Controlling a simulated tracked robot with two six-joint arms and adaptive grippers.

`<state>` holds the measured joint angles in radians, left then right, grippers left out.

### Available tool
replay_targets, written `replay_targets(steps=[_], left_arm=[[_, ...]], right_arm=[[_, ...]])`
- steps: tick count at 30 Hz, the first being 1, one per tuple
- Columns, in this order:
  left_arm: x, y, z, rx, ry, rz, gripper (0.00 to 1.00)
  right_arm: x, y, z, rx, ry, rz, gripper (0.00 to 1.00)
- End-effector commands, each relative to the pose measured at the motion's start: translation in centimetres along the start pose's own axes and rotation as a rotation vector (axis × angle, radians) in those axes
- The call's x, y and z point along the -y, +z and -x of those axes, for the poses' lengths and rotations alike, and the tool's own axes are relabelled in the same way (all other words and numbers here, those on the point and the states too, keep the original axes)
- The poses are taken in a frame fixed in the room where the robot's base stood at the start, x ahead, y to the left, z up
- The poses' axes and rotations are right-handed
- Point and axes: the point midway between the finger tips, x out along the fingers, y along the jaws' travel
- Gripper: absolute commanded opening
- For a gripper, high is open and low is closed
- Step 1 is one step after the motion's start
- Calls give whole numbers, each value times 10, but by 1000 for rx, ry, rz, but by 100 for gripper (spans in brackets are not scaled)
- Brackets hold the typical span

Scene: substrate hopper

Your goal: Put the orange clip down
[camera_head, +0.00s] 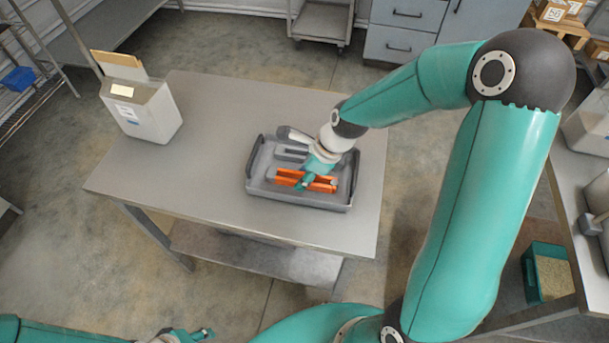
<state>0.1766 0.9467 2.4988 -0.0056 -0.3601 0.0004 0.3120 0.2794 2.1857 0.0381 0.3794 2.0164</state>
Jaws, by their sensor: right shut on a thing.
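The orange clip (325,185) is a long, bright orange piece at the dark grey tray (252,180) on the metal table. My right gripper (306,181) reaches down from the upper right and is shut on the clip near its middle, covering part of it. I cannot tell whether the clip touches the tray floor or is held just above it. My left gripper (204,333) is at the bottom edge, far from the tray; it is too small to tell whether it is open.
A white box (145,110) with a tan board in its top stands at the table's (200,165) left corner. The table between box and tray is bare. A green bin of grains (551,275) stands lower right, by another bench. Grey drawers (400,30) are behind.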

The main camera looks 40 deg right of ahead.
Motion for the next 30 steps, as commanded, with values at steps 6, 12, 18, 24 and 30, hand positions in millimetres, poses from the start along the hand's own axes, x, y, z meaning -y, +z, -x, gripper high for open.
replay_targets(steps=[6,12,18,24,30], left_arm=[[0,0,0,0,0,0,40],[0,0,0,0,0,0,40],[0,0,0,0,0,0,40],[0,0,1,0,0,0,40],[-1,0,3,0,0,0,40]], right_arm=[[0,0,-1,1,-1,1,2],[0,0,-2,1,-1,1,50],[0,0,-1,1,-1,1,59],[0,1,1,1,-1,2,59],[1,2,22,3,-5,2,59]])
